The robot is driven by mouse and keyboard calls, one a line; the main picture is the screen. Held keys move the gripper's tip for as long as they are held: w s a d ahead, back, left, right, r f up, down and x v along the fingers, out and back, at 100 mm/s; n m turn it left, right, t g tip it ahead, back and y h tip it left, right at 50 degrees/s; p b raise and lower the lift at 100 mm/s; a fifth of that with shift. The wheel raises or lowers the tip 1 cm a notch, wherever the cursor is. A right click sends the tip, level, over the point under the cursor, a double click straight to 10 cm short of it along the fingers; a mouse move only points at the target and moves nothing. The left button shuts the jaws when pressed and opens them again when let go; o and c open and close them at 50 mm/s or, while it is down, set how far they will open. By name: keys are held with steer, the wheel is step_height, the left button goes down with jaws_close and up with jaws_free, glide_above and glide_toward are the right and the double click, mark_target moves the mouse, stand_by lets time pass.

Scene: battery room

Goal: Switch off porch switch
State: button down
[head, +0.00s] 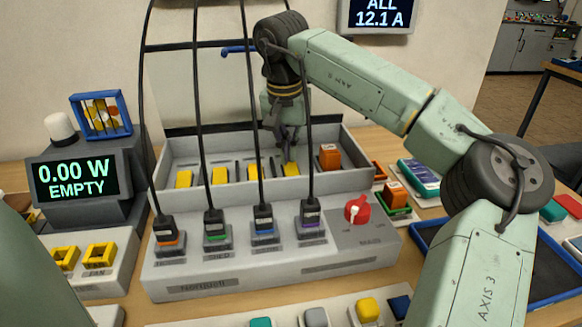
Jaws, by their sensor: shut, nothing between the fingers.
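A grey panel (200,276) has a row of black plugs on cords, with blurred labels. I cannot read the word porch on any of them, so I cannot tell which part is the porch switch. Behind the plugs is a long grey trough (360,181) with several yellow pieces in a row. A red rotary knob (357,209) with a white pointer sits at the panel's right end. My gripper (289,158) points down, shut and empty, just above the rightmost yellow piece (290,170). I cannot tell whether its tips touch that piece.
Black cords hang in front of the trough, one close to my gripper. An orange block (329,156) stands in the trough's right end. A meter (72,178) reading 0.00 W EMPTY stands left. A blue-rimmed tray (420,245) lies right. A wall screen (376,14) reads ALL 12.1 A.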

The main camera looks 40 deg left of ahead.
mark_target(289, 164)
steer(key=shift+f, duration=0.5)
step_height(289, 164, up, 7)
steer(key=p, duration=0.7)
stand_by(0.3)
stand_by(0.5)
